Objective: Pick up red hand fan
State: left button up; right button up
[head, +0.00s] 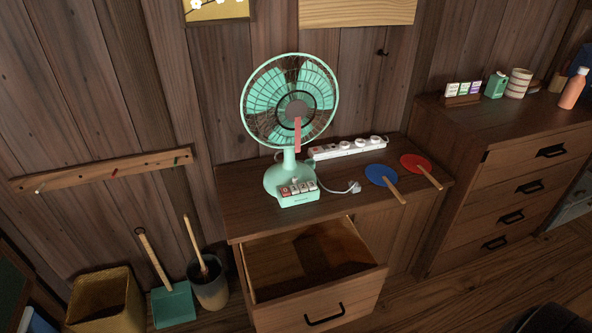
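The red hand fan (416,162) lies flat on the right part of the wooden cabinet top (240,215). Its light wooden handle points down and to the right, reaching close to the cabinet's right edge. A blue hand fan (376,174) lies just to its left, with a similar handle. The two fans lie close together but their discs look apart. Neither of my grippers shows in the head view.
A green electric fan (289,110) stands on the cabinet, with a white power strip (350,148) and a plug (354,187) nearby. The cabinet's drawer (322,300) is pulled open in front. A taller chest (500,190) stands at the right. A bin (208,285) and dustpan (172,305) stand left.

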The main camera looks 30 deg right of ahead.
aim_at(417, 164)
jog(key=z, duration=1.1)
